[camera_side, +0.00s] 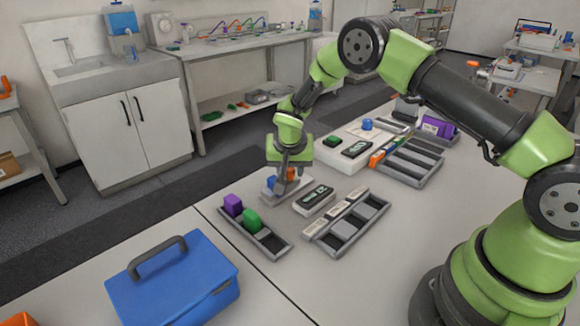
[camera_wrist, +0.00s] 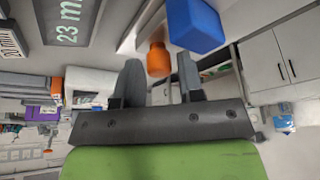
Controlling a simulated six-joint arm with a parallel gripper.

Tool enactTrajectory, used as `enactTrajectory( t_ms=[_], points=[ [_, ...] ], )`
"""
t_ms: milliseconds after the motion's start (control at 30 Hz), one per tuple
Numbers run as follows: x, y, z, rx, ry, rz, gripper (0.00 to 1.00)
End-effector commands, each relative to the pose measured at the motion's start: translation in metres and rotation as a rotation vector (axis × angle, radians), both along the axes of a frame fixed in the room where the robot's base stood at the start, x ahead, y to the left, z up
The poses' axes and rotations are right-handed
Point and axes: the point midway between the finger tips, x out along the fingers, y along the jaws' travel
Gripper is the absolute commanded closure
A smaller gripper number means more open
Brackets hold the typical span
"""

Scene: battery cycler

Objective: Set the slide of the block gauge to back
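The block gauge (camera_side: 270,194) is a grey base near the middle of the table in the side view. It carries a blue block (camera_side: 271,182), which also shows at the top of the wrist view (camera_wrist: 195,25). An orange knob (camera_side: 291,174), which looks like the slide's handle, stands beside the blue block; in the wrist view it (camera_wrist: 158,58) shows between my fingertips. My gripper (camera_wrist: 158,72) points down over the gauge (camera_side: 284,176), its fingers apart on either side of the knob. I see small gaps beside the knob. The fingers hide part of the gauge in the side view.
A display box (camera_side: 315,198) is right of the gauge, reading "23 m..." in the wrist view (camera_wrist: 70,20). A tray (camera_side: 273,243) with purple and green blocks is in front. A slotted tray (camera_side: 345,227) lies right; a blue case (camera_side: 172,284) stands front left.

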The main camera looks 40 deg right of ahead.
Motion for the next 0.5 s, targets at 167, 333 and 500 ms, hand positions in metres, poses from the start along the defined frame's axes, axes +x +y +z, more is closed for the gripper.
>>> enactTrajectory(
  t_ms=[167,333,500],
  points=[
    [0.0001,-0.0001,0.0002,0.0,0.0,0.0,0.65],
    [0.0,0.0,0.0004,0.0,0.0,0.0,1.0],
    [0.0001,-0.0019,0.0005,0.0,0.0,-0.001,1.0]
  ],
)
